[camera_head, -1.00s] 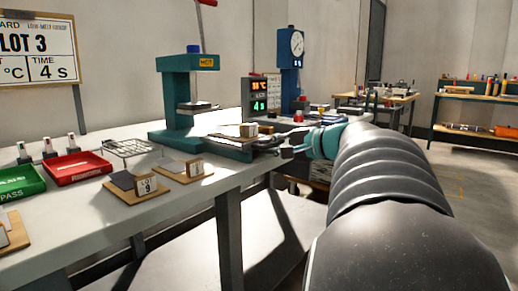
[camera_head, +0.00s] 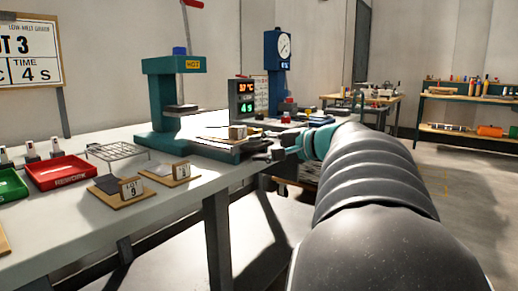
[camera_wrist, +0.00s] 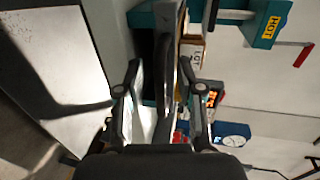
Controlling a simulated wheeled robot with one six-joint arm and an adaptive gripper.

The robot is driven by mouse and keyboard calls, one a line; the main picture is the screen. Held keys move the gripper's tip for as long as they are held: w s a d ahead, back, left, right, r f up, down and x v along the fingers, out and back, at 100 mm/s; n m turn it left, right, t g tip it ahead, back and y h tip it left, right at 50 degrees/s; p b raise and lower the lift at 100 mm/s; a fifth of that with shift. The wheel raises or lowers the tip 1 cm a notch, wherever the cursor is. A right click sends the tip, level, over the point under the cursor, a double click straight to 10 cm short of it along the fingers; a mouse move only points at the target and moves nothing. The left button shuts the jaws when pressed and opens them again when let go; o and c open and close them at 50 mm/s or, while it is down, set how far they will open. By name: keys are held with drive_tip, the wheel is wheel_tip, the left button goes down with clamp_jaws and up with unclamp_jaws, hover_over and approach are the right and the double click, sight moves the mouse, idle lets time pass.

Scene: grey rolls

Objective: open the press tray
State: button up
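The teal press (camera_head: 162,95) stands on the white bench with its "HOT" label at the top. Its tray (camera_head: 215,148) shows as a low teal slab at the press base, and a small tan block (camera_head: 237,132) sits over it. My gripper (camera_head: 278,153) is at the tray's front right end. In the wrist view my gripper (camera_wrist: 160,68) has its two fingers apart, one either side of a dark curved bar (camera_wrist: 172,75), which looks like the tray handle. I see a gap on the left of the bar; contact on the right I cannot tell. The press (camera_wrist: 262,22) also shows there.
A red tray (camera_head: 62,172), a wire rack (camera_head: 117,152) and lot-card boards (camera_head: 130,190) lie on the bench left of the press. A display box (camera_head: 243,102) and a blue dial gauge (camera_head: 278,60) stand behind. Floor on the right is open.

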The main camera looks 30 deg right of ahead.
drive_tip(key=v, duration=1.1)
drive_tip(key=shift+s, duration=0.2)
drive_tip(key=shift+a, duration=0.1)
